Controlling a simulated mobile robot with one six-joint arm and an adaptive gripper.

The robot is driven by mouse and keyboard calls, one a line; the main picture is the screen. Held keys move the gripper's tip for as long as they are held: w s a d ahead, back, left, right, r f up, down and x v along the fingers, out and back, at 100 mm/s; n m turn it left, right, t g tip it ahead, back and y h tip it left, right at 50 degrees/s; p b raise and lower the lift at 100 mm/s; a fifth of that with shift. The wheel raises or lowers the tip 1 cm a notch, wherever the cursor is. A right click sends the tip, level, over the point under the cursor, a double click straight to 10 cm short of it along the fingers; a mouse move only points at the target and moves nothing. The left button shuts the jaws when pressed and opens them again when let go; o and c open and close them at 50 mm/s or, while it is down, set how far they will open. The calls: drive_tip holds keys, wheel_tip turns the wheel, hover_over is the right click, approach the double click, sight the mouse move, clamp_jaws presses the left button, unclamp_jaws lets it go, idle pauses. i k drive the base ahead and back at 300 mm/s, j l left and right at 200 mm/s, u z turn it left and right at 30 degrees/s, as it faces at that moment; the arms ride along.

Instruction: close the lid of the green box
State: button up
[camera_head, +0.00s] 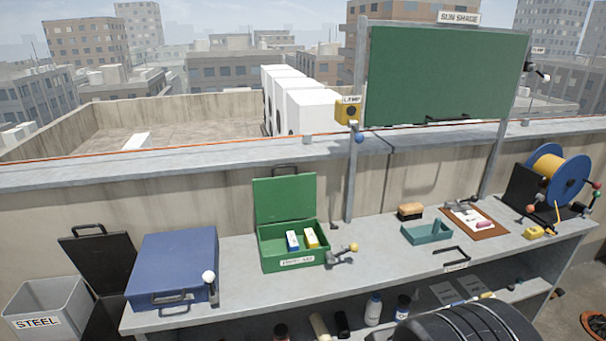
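The green box (265,246) stands on the grey workbench, left of the middle. Its lid (285,200) is open and stands upright at the back, with a dark handle (286,170) at its top edge. Inside the box are a blue-and-white block (292,240) and a yellow-and-white block (311,238). A white label is on the front of the box. My gripper is not in view; a dark rounded part at the bottom right seems to be my own arm.
A closed blue case (172,262) stands left of the box. A metal lever with a yellow knob (353,248) is close to the box's right front corner. The sun shade's post (351,185) rises behind on the right. The teal tray (427,233) lies further right.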

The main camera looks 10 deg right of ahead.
sight(278, 198)
drive_tip(key=i+j+u, duration=0.25)
drive_tip(key=i+j, duration=0.15)
drive_tip(key=i+j+u, duration=0.25)
drive_tip(key=i+j, duration=0.15)
drive_tip(key=i, duration=0.05)
